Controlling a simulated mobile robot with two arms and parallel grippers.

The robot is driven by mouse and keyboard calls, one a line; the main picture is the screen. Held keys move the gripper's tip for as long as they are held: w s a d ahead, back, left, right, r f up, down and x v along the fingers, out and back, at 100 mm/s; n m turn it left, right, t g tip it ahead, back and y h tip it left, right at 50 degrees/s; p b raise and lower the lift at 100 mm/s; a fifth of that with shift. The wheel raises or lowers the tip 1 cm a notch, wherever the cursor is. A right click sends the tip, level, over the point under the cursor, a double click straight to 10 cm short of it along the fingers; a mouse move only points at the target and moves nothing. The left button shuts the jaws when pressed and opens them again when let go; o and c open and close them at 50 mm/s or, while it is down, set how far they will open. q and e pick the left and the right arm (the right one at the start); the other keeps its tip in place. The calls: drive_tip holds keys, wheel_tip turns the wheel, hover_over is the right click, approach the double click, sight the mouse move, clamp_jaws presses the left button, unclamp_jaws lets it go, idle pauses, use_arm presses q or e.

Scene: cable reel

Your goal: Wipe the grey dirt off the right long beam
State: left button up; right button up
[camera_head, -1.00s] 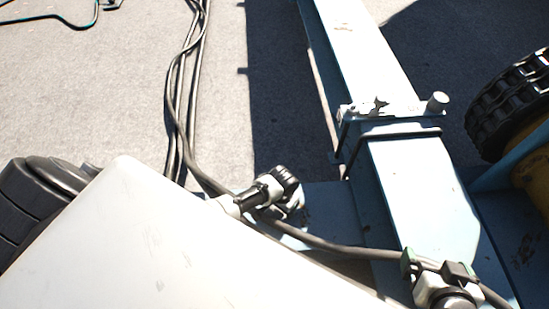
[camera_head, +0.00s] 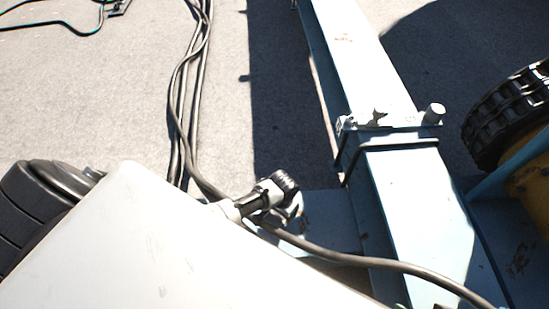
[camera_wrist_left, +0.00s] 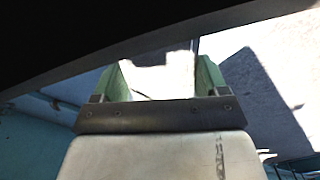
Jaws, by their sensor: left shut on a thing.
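The long blue beam (camera_head: 365,60) runs from the top middle down to the lower right in the head view. It has small brown marks and a dark jagged patch by its crossband (camera_head: 385,125); I cannot tell clearly which of these is grey dirt. In the left wrist view my left gripper (camera_wrist_left: 162,72) has green fingers on both sides of a pale thing (camera_wrist_left: 155,82). They are shut on it; glare washes it out, so I cannot tell what it is. My right gripper is not seen in either view.
A grey cable (camera_head: 345,247) crosses over the beam's near end. A black-and-white fitting (camera_head: 270,194) sits beside the cable. More cables (camera_head: 183,90) lie on the pavement at left. A black ridged wheel (camera_head: 510,105) stands right of the beam. Bare pavement (camera_head: 90,100) lies at upper left.

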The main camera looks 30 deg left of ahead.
use_arm(q)
drive_tip(key=shift+r+p, duration=1.05)
drive_tip(key=shift+p, duration=0.05)
drive_tip(key=shift+r+p, duration=0.2)
drive_tip(key=shift+p, duration=0.1)
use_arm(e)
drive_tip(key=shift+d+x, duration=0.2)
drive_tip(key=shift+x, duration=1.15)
use_arm(q)
drive_tip(key=shift+w+r, duration=0.1)
